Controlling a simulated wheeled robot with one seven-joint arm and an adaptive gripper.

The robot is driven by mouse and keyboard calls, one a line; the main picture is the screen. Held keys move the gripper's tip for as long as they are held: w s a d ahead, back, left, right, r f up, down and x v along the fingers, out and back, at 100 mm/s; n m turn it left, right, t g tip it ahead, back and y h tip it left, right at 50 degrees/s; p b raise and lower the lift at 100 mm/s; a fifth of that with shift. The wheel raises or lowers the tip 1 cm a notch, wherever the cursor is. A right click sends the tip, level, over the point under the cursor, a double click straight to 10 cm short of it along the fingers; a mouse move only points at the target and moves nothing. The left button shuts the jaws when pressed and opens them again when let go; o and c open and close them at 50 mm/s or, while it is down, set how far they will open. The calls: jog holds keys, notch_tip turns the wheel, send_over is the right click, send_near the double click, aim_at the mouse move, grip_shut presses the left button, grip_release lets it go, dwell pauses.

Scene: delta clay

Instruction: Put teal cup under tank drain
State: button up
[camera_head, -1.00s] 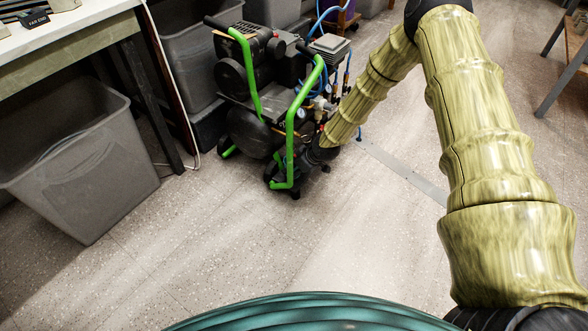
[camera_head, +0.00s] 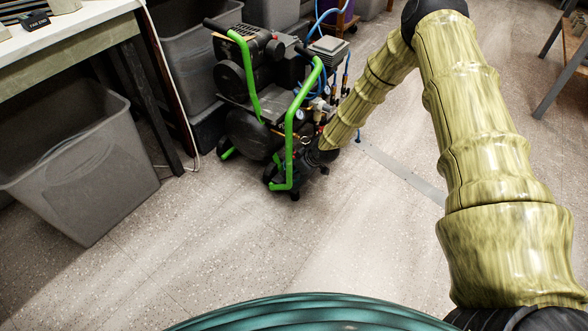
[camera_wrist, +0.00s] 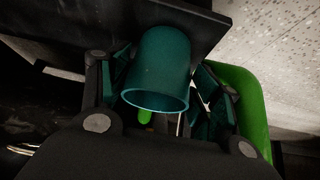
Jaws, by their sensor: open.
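The teal cup (camera_wrist: 158,70) is in the middle of the wrist view, its open rim towards the camera. My gripper (camera_wrist: 163,80) is open, with one finger on each side of the cup. Whether a finger touches it I cannot tell. The cup's far end is next to a flat black plate (camera_wrist: 190,20). In the head view my gripper (camera_head: 306,160) is low at the front right of the green-framed compressor (camera_head: 262,105). I cannot make out the cup there. The tank drain is not distinguishable in either view.
Green frame tubing (camera_wrist: 240,95) is close to my gripper's right side in the wrist view. A grey bin (camera_head: 80,160) and a workbench (camera_head: 75,35) stand at the left. The speckled floor (camera_head: 230,240) in front is clear.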

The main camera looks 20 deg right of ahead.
jog(key=shift+s+f, duration=0.25)
jog(key=shift+f, duration=0.2)
jog(key=shift+a+r, duration=0.1)
jog(key=shift+r, duration=0.4)
jog(key=w+p+v, duration=0.1)
jog(key=p+v, duration=0.5)
jog(key=v, duration=0.6)
jog(key=s+a+f+m+g, duration=0.1)
jog(key=s+a+f, duration=0.15)
jog(key=s, duration=0.45)
jog(key=s+a+f+m+g, duration=0.1)
jog(key=s+f, duration=0.2)
jog(key=s, duration=0.4)
jog(key=s+a+f+m+g, duration=0.1)
jog(key=s+a+f+m, duration=0.1)
jog(key=s, duration=0.5)
jog(key=s+d+m+g+h, duration=0.1)
jog(key=s+m+g+h, duration=0.1)
jog(key=s, duration=2)
jog(key=shift+s+d+m+g+h, duration=0.3)
jog(key=shift+m+h, duration=0.4)
jog(key=shift+h, duration=0.2)
jog(key=shift+w+f, duration=0.1)
